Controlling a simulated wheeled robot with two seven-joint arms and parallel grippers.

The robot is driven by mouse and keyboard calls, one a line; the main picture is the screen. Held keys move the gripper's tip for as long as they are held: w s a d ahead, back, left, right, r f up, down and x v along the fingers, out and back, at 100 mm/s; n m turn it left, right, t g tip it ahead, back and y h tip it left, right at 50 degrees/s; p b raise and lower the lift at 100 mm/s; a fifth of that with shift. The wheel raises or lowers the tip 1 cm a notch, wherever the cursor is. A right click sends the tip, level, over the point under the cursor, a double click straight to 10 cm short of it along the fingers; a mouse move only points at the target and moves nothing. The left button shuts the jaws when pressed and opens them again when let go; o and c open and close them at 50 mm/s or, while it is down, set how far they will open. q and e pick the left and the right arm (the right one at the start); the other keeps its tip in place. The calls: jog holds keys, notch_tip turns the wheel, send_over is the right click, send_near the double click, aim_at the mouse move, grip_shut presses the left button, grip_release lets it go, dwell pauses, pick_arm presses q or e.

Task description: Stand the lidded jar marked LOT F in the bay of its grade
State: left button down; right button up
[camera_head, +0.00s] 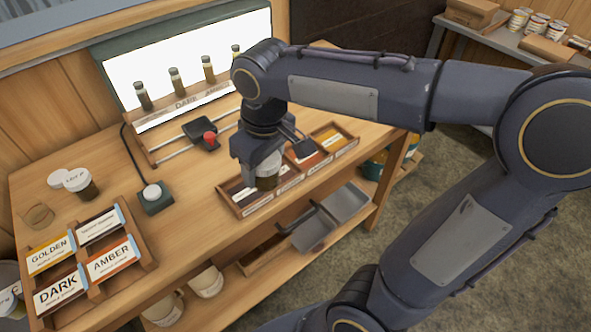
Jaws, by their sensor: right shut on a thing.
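My right gripper (262,162) points down and is shut on a small jar (268,182), at the near left end of a divided wooden tray (238,212). The jaws cover the jar's upper part, so I cannot read its marking. I cannot tell whether its base touches the tray floor. The tray's bays carry coloured cards, red, orange and yellow toward the far right. Another jar (85,190), dark-filled with a white top, stands at the left of the bench; lettering like LOT F shows there. My left gripper is not in view.
A white disc (58,178) lies beside the left jar. A card rack (150,262) reads GOLDEN, AMBER and DARK. Several sample vials (177,82) stand before a lit panel (180,50). A red-knobbed slider (209,138) and a button box (154,198) sit mid-bench.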

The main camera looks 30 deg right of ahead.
jog(key=w+d+f, duration=0.2)
jog(key=w+f, duration=0.1)
jog(key=w+d+f+p, duration=0.1)
jog(key=w+d+f, duration=0.2)
jog(key=w+d+f+p, duration=0.1)
jog(key=w+d+f, duration=0.1)
jog(key=w+d, duration=0.1)
jog(key=shift+w+f, duration=0.3)
jog(key=shift+f, duration=0.1)
jog(key=f, duration=0.3)
jog(key=shift+w+d+f, duration=0.15)
jog(key=shift+w+f, duration=0.1)
jog(key=shift+f, duration=0.1)
jog(key=shift+f, duration=0.2)
jog(key=o, duration=1.2)
jog(key=shift+r, duration=0.15)
